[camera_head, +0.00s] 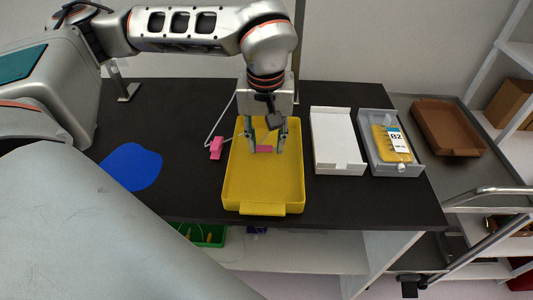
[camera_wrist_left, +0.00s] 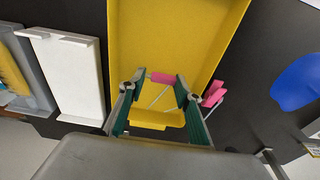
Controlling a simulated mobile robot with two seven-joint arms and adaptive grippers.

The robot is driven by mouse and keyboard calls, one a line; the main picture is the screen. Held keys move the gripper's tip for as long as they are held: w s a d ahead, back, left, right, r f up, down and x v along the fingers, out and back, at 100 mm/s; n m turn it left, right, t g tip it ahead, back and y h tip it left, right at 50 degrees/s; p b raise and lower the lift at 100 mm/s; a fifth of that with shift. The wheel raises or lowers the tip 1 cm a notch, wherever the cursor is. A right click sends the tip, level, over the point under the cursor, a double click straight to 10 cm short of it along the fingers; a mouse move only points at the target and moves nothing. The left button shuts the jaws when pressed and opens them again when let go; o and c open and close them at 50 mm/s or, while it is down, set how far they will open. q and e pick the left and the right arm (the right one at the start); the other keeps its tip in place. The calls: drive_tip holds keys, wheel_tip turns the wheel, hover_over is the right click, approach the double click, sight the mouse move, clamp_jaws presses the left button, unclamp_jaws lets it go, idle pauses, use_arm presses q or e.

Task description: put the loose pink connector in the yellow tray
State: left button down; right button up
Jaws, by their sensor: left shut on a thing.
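My left gripper (camera_head: 266,149) reaches down over the yellow tray (camera_head: 232,185), its fingers inside the tray's outline. It is shut on a pink connector (camera_head: 265,149), which also shows between the fingertips in the left wrist view (camera_wrist_left: 163,77). I cannot tell whether the connector touches the tray floor. A second pink connector (camera_head: 216,147) stands on the black table just left of the tray, with a thin white tube rising from it. It also shows beside the gripper in the left wrist view (camera_wrist_left: 213,95). My right gripper is not in view.
A white tray (camera_head: 336,168) and a grey tray (camera_head: 400,169) with a yellow item labelled B2 (camera_head: 394,140) stand right of the yellow tray. A brown tray (camera_head: 448,128) is farther right. A blue flat patch (camera_head: 132,167) lies left. A green bin (camera_head: 207,236) sits below the table.

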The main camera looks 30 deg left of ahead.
sight(266, 147)
use_arm(q)
drive_tip(key=shift+f, duration=2.1)
drive_tip(key=shift+f, duration=0.1)
drive_tip(key=c, duration=1.4)
unclamp_jaws()
drive_tip(key=shift+c, duration=0.2)
drive_tip(key=shift+r, duration=0.4)
wheel_tip(266, 147, up, 11)
drive_tip(key=s, duration=0.1)
drive_tip(key=shift+d+r+p, duration=0.2)
drive_tip(key=shift+d+p, duration=0.2)
drive_tip(key=shift+s, duration=0.15)
